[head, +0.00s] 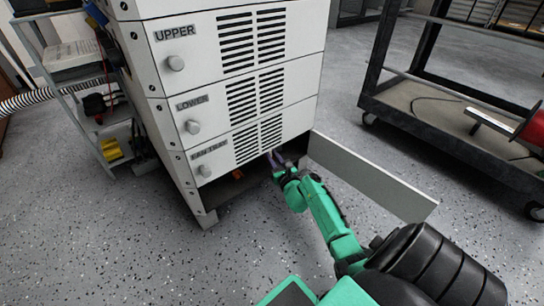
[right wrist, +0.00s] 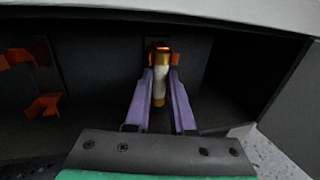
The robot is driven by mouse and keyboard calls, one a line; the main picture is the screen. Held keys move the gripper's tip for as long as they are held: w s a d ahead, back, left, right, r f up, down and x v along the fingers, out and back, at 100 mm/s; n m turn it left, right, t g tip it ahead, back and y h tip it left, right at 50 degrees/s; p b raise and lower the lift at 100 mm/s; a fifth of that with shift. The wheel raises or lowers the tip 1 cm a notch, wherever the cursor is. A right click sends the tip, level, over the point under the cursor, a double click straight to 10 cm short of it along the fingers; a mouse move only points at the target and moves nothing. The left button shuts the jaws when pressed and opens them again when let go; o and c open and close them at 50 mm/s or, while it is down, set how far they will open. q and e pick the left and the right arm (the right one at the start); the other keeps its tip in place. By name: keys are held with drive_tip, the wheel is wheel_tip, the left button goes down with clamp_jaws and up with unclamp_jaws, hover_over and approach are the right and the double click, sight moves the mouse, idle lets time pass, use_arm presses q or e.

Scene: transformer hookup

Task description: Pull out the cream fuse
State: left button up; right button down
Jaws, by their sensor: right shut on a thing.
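The cream fuse (right wrist: 159,82) shows in the right wrist view, a pale cylinder with brass-coloured ends, inside a dark compartment. Its far end meets an orange clip (right wrist: 160,47) on the back wall. My right gripper (right wrist: 161,84) is shut on the fuse, with one purple finger on each side. In the head view my right gripper (head: 278,162) reaches into the low opening at the bottom of the white cabinet (head: 240,60); the fuse is hidden there. My left gripper is not in view.
Empty-looking orange clips (right wrist: 42,105) are at the left of the compartment. An open panel (head: 370,178) stands out beside my right arm. A dark cart (head: 450,110) is at the right and a shelf rack (head: 85,110) at the left. The speckled floor in front is clear.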

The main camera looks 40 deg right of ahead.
drive_tip(key=shift+s, duration=0.15)
drive_tip(key=shift+s+p, duration=0.8)
drive_tip(key=shift+s, duration=0.7)
drive_tip(key=p+v, duration=0.1)
drive_tip(key=v, duration=0.1)
drive_tip(key=d+v, duration=0.1)
drive_tip(key=v, duration=0.2)
drive_tip(key=shift+s+d+p, duration=0.1)
drive_tip(key=shift+p, duration=0.25)
